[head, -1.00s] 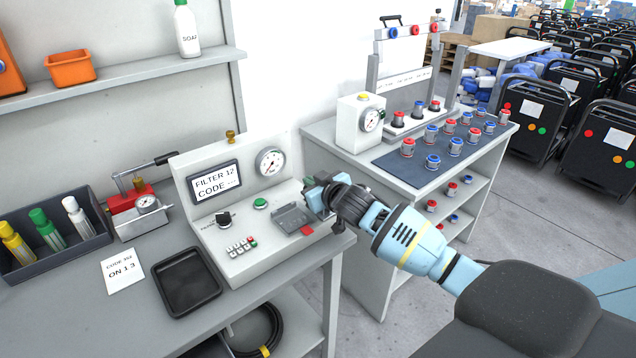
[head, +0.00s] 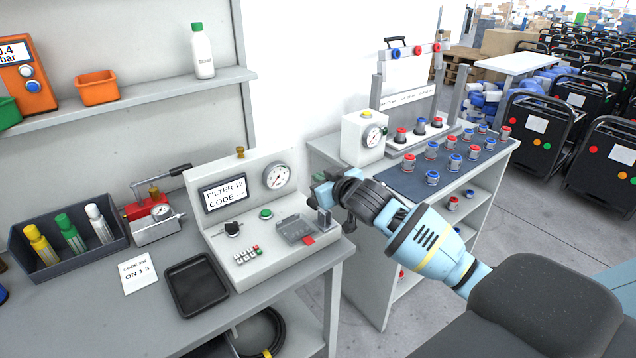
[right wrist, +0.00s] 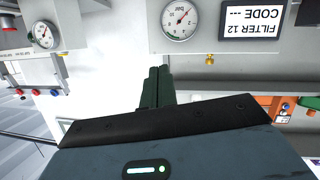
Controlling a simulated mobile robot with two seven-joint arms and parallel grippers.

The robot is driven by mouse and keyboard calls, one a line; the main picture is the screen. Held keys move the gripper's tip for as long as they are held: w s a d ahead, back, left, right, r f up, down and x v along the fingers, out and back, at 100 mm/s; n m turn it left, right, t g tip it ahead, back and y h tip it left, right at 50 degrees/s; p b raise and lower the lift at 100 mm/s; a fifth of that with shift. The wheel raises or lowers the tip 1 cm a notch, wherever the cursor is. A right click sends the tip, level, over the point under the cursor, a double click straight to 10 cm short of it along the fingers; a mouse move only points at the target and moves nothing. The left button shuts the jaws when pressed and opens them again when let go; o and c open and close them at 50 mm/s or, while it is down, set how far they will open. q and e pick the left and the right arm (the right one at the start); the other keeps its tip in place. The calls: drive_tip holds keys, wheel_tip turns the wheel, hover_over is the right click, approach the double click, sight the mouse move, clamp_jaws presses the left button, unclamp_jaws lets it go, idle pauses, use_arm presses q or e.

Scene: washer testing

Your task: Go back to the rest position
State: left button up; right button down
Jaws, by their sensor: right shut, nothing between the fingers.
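My right gripper (head: 322,192) is at the right end of the testing machine (head: 238,222), in front of the gap between the two benches. In the right wrist view its fingers (right wrist: 157,88) are together with nothing between them. The machine's screen (head: 223,194) reads "FILTER 12 CODE ---", and a round gauge (head: 277,176) sits beside it. The machine's grey holder with a red tab (head: 297,230) is close to the left of my gripper and looks empty. My left gripper is not in view.
A black tray (head: 197,284), a note (head: 137,273) and a box of bottles (head: 70,255) are on the left bench. The right bench (head: 325,150) carries several red and blue capped parts on a dark mat (head: 400,183). A shelf (head: 140,97) is above.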

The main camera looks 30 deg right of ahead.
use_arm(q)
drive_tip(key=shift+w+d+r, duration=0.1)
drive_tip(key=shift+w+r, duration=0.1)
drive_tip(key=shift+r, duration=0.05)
use_arm(e)
drive_tip(key=shift+s+a+r, duration=0.1)
drive_tip(key=shift+s+r, duration=0.65)
drive_tip(key=shift+s, duration=0.05)
drive_tip(key=s+a+f+g+y, duration=0.1)
drive_tip(key=s+a+f, duration=0.35)
drive_tip(key=f, duration=0.35)
drive_tip(key=s+a+f+n+g+y, duration=0.1)
drive_tip(key=s+a+f, duration=0.2)
drive_tip(key=s+f, duration=0.35)
drive_tip(key=s+a+f+g+y, duration=0.1)
drive_tip(key=s+a+f, duration=0.35)
drive_tip(key=f, duration=0.45)
drive_tip(key=s+a+f+g, duration=0.1)
drive_tip(key=s+a+f, duration=0.1)
drive_tip(key=s, duration=0.5)
drive_tip(key=s+a+f, duration=0.2)
drive_tip(key=s+f, duration=0.3)
drive_tip(key=s, duration=0.3)
drive_tip(key=s+a+f+g, duration=0.1)
drive_tip(key=s+f, duration=0.2)
drive_tip(key=s, duration=0.5)
drive_tip(key=shift+s+a+f+g, duration=0.2)
drive_tip(key=shift+a+g, duration=0.1)
drive_tip(key=shift+a, duration=0.1)
